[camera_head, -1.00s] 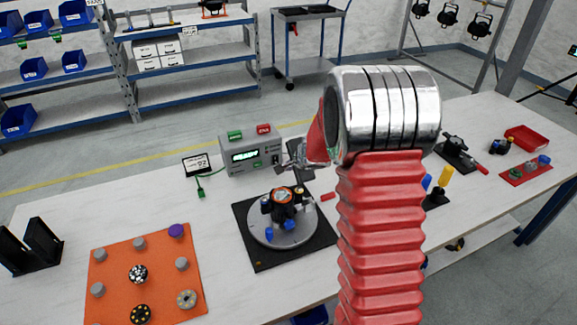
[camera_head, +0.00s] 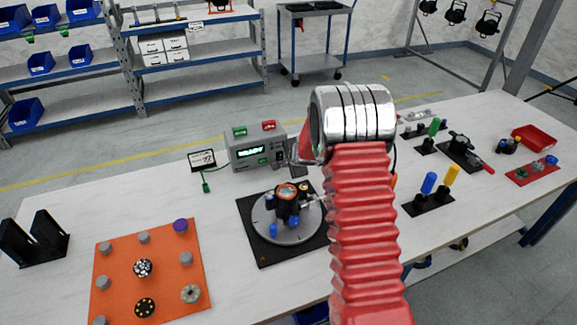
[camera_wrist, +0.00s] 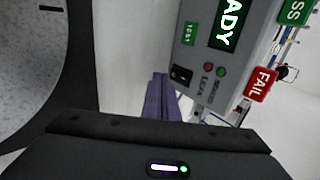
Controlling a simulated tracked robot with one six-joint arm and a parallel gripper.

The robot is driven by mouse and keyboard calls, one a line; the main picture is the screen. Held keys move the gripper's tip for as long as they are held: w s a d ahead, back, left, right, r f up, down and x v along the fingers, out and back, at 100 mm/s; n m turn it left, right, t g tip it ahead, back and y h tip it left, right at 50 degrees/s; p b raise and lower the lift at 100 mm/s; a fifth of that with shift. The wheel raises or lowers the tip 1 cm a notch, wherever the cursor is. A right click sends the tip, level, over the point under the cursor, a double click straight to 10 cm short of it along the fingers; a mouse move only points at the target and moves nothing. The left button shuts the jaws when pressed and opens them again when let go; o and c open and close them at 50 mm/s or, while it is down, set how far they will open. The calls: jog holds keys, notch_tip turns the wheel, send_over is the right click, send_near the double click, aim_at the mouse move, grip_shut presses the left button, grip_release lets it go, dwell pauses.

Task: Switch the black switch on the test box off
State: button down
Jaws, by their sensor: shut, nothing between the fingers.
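The grey test box (camera_head: 243,160) stands at the back of the table, with a lit READY display (camera_head: 251,151). It also shows in the wrist view (camera_wrist: 215,85), turned on its side. The black switch (camera_wrist: 181,75) is on its front, beside a small red and a small green light. My gripper (camera_wrist: 160,80) is shut and empty, its tips close to the switch. I cannot tell whether they touch it. In the head view my gripper (camera_head: 296,153) is at the box's right end, partly hidden by my wrist. The switch's position is unclear.
A round turntable (camera_head: 265,228) on a black mat stands in front of the box. A small sign (camera_head: 202,160) is left of it. An orange mat (camera_head: 165,275) with several knobs lies front left. Blue and yellow pegs stand to the right of my arm.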

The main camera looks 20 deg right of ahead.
jog(key=shift+w+f, duration=0.15)
jog(key=shift+w, duration=0.8)
jog(key=shift+w+f, duration=0.1)
jog(key=shift+w, duration=0.1)
jog(key=shift+r, duration=0.9)
jog(key=shift+s+r, duration=0.15)
jog(key=shift+s, duration=0.9)
jog(key=shift+s+r, duration=0.1)
jog(key=shift+s, duration=0.9)
jog(key=v, duration=0.9)
jog(key=shift+s+r, duration=0.3)
